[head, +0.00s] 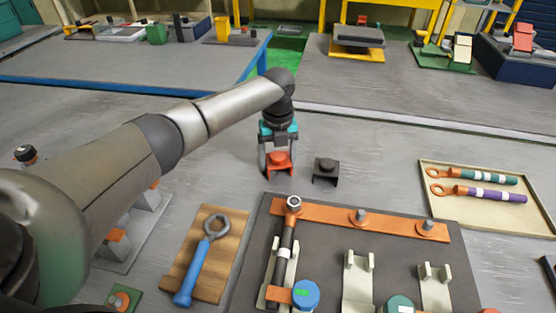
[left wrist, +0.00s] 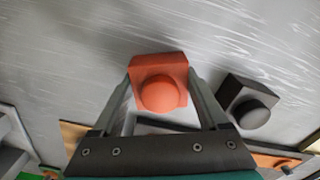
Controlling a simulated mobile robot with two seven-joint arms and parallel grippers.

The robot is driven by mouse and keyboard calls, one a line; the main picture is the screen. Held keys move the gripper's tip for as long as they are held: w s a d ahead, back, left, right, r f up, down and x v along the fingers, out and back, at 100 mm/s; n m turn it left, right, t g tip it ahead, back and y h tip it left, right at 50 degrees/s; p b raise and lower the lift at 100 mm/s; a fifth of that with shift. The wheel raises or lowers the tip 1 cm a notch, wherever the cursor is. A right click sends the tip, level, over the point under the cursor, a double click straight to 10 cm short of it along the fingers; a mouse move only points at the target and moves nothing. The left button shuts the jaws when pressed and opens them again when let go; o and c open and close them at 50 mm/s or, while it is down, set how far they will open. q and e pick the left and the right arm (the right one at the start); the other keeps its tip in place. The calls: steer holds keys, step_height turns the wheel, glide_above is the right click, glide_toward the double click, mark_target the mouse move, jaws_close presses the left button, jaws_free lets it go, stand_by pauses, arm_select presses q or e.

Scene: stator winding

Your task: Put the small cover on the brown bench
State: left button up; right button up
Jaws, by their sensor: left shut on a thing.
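An orange-red cover (head: 280,163), a small block with a round knob, is between the fingers of my left gripper (head: 277,170). The left wrist view also shows the cover (left wrist: 160,82) with a finger of the left gripper (left wrist: 161,92) along each side, shut on it. The cover is at or just above the grey worktop; I cannot tell if it touches. A similar dark cover (head: 325,170) stands on the worktop just to its right, apart from it, and shows in the left wrist view (left wrist: 248,104). My right gripper is not in view. No plainly brown bench shows.
A dark fixture board (head: 330,253) with an orange bar lies in front. A wooden board (head: 232,240) carries a blue-handled ring tool (head: 202,262). A beige tray (head: 480,213) with two handled tools is at right. Grey benches (head: 130,68) with gear stand behind. The worktop behind the fixture is mostly clear.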

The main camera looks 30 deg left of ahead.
mark_target(278, 154)
arm_select(q)
steer(key=shift+f, duration=0.15)
steer(key=o, duration=1.2)
steer(key=shift+o, duration=0.2)
step_height(278, 154, up, 12)
steer(key=shift+r+p, duration=0.2)
steer(key=shift+p, duration=0.95)
